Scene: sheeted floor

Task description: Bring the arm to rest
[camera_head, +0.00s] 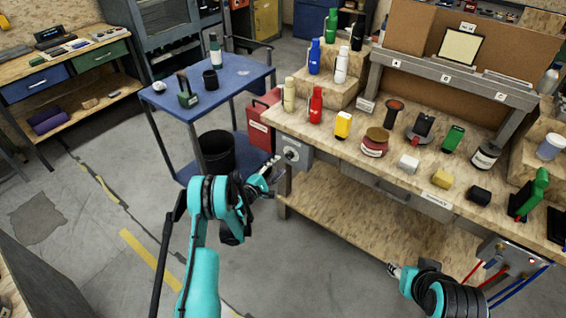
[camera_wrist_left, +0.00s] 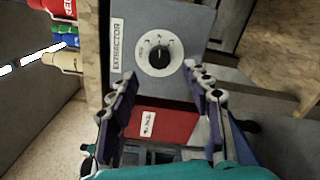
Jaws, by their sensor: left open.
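My left arm (camera_head: 205,230) comes in from the lower left in the head view. My left gripper (camera_head: 270,170) is close to the grey control box at the left end of the workbench. In the left wrist view, its two fingers (camera_wrist_left: 162,90) are apart with nothing between them. The grey box (camera_wrist_left: 190,25), labelled "EXTRACTOR", with its black dial (camera_wrist_left: 159,57), lies beyond the fingertips. My right gripper (camera_head: 394,270) shows small at the lower right of the head view; its fingers are too small to judge.
The workbench (camera_head: 300,135) carries bottles, jars and blocks. A blue cart (camera_head: 235,85) stands to the left, with a black bin (camera_head: 216,150) and a red case (camera_head: 262,120) near it. Grey floor (camera_head: 90,230) is open at the left. A lower shelf (camera_head: 370,225) runs under the bench.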

